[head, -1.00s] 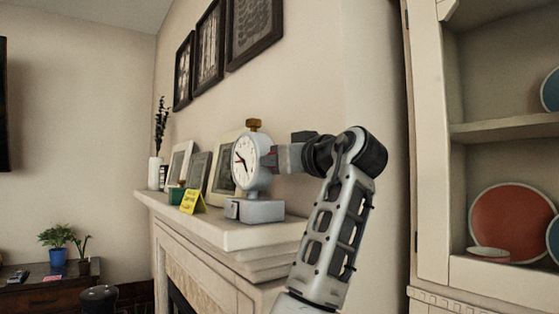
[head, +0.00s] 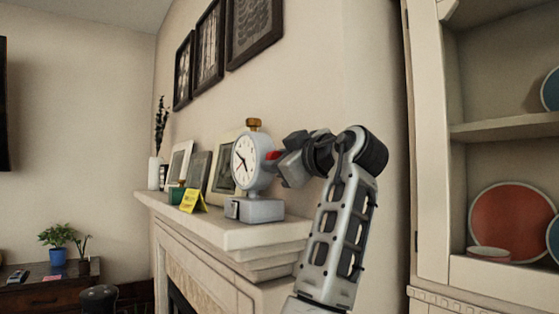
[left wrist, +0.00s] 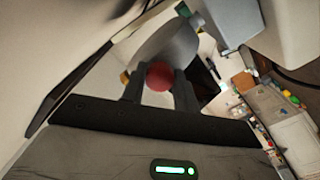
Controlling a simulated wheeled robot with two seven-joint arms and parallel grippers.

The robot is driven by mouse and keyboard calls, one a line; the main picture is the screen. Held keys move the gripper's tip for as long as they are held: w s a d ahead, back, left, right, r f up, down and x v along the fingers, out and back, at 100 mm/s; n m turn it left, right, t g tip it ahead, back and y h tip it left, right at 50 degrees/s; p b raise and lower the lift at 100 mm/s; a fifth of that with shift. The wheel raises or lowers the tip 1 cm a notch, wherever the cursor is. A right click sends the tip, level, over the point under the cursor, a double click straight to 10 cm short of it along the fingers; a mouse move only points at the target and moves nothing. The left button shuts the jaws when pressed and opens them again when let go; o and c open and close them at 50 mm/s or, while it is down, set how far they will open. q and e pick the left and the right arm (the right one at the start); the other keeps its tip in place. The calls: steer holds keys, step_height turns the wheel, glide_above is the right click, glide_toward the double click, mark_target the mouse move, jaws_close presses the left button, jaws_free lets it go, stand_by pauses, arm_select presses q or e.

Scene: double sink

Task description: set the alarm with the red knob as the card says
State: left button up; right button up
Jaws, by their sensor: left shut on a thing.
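A white-faced clock (head: 246,161) with a brass top knob (head: 254,124) stands upright on a grey base (head: 256,210) on the mantel. The red knob (head: 272,155) sticks out from the clock's right side. My left gripper (head: 279,159) is shut on the red knob, with its body tilted. In the left wrist view the red knob (left wrist: 160,76) sits between the two dark fingers. A yellow card (head: 193,201) stands in front of the clock, to its left. Its writing is too small to read. My right gripper is not in view.
Picture frames (head: 197,175), a green box (head: 176,193) and a white vase (head: 154,173) stand along the mantel (head: 222,235) behind the card. A shelf cabinet (head: 431,160) with plates is at the right.

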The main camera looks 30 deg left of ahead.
arm_select(q)
steer(key=n, duration=0.5)
steer(key=shift+n, duration=0.3)
stand_by(0.4)
steer(key=o, duration=1)
steer(key=b+v, duration=0.3)
steer(key=v, duration=1.3)
steer(key=shift+b, duration=0.35)
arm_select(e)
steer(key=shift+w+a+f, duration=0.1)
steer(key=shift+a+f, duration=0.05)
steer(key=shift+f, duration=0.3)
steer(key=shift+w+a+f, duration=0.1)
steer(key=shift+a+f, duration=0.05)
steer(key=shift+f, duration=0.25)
